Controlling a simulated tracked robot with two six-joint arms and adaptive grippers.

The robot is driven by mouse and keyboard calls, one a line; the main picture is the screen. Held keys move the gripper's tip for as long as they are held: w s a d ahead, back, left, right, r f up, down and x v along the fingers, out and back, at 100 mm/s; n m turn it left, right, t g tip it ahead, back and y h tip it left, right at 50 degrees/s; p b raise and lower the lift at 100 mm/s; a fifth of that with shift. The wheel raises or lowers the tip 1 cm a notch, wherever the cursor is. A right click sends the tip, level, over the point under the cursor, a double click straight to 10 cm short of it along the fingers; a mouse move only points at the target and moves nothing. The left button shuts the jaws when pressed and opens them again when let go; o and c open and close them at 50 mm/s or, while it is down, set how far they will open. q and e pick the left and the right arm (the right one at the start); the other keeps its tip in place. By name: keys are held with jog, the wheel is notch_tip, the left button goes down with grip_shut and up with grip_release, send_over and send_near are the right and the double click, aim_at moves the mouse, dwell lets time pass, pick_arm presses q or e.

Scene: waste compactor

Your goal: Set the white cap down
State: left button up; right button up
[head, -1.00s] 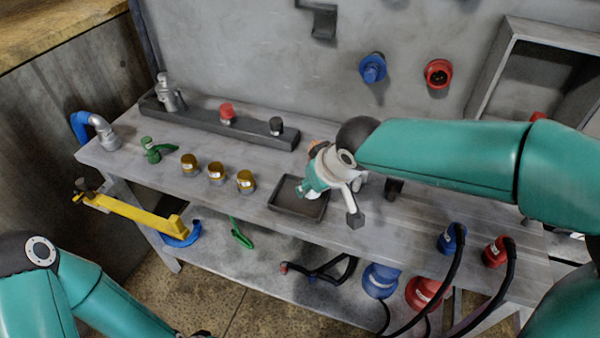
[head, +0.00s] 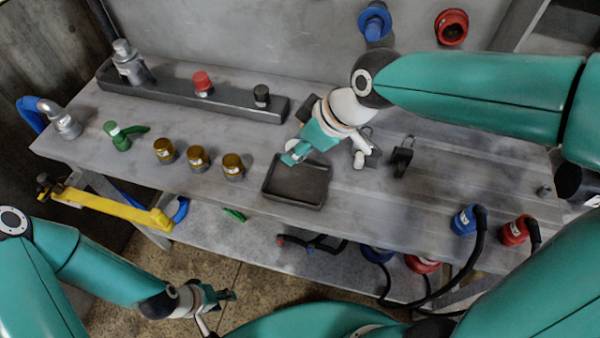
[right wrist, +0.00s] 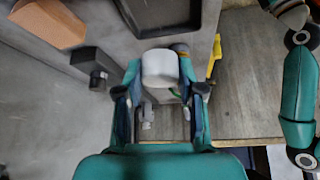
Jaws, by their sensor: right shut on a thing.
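The white cap (right wrist: 160,70) sits between the fingertips of my right gripper (right wrist: 160,82) in the right wrist view. In the head view the right gripper (head: 293,155) is shut on the white cap (head: 293,146), which is mostly hidden by the fingers. It is near the back edge of the black tray (head: 298,199). The tray looks empty; it also shows at the top of the right wrist view (right wrist: 168,12). My left gripper (head: 222,302) is low in front of the bench, and its finger opening is unclear.
Several gold-topped caps (head: 197,158) stand left of the tray. Behind them is a dark rail (head: 170,92) with a red cap (head: 202,84) and a black cap (head: 261,96). Blue (head: 466,220) and red (head: 515,231) cabled plugs stand at the right.

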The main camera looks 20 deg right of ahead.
aim_at(293, 181)
notch_tip(293, 181, down, 10)
jog(key=shift+s+r+b, duration=0.15)
jog(key=shift+r+b, duration=0.1)
jog(key=shift+b, duration=0.05)
jog(key=shift+f, duration=0.2)
jog(key=o, duration=0.8)
jog(key=shift+r, duration=0.1)
jog(key=shift+r, duration=0.1)
jog(key=v, duration=1.2)
jog(key=shift+r+p, duration=0.15)
jog(key=shift+p, duration=0.2)
